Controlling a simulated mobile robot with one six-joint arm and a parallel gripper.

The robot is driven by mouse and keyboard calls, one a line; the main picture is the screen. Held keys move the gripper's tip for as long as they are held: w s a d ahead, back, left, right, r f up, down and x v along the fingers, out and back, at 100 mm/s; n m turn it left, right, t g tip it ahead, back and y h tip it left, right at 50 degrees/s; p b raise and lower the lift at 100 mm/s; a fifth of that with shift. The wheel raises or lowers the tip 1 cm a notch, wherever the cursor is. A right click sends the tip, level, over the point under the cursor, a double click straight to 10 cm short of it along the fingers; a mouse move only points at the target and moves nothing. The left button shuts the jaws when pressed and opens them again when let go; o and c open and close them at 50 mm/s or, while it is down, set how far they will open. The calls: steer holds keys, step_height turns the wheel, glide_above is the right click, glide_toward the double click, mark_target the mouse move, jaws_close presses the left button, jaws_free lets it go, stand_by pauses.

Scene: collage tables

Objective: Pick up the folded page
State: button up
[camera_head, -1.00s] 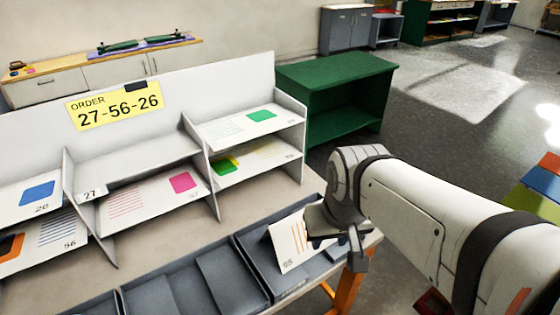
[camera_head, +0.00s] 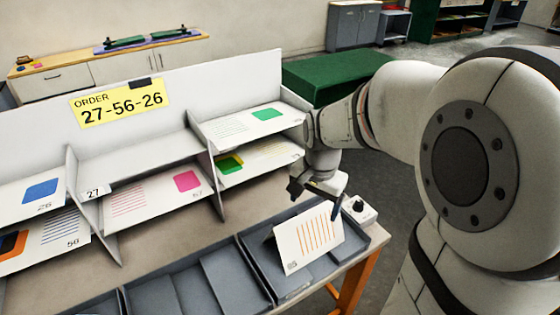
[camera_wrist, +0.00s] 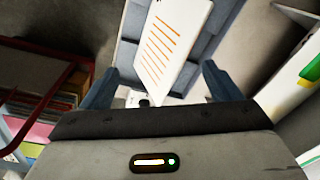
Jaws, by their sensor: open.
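The folded page (camera_head: 306,241) is white with orange stripes and a small number too blurred to read for sure. It stands tilted, like a tent, in the right-hand compartment of the grey tray (camera_head: 262,279). In the wrist view the page (camera_wrist: 168,40) lies ahead of the jaws, between the lines of the two fingers. My gripper (camera_head: 314,200) is open and empty, just above and behind the page's top edge. Its blue-grey fingers also show in the wrist view (camera_wrist: 160,82). I cannot tell whether a finger touches the page.
A white shelf rack (camera_head: 138,174) with several printed pages stands behind the tray, close to the gripper's left. A small white box with a knob (camera_head: 359,209) sits at the table's right corner. The other tray compartments (camera_head: 190,288) look empty. A green cabinet (camera_head: 325,76) stands behind.

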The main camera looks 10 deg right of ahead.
mark_target(307, 215)
steer(key=w+f+m, duration=0.2)
steer(key=w, duration=0.1)
steer(key=w+f+m+g, duration=0.1)
steer(key=w+f+m, duration=0.1)
steer(key=f, duration=0.1)
steer(key=shift+w+f+m, duration=0.2)
steer(key=shift+w+m, duration=0.1)
steer(key=shift+w, duration=0.1)
steer(key=shift+w+f, duration=0.15)
steer(key=shift+f, duration=0.15)
steer(key=f, duration=0.7)
steer(key=shift+s+d+f+p, duration=0.15)
steer(key=shift+s+f+p, duration=0.15)
steer(key=shift+s+p, duration=0.1)
steer(key=shift+c, duration=0.3)
steer(key=c, duration=1)
steer(key=shift+o, duration=0.2)
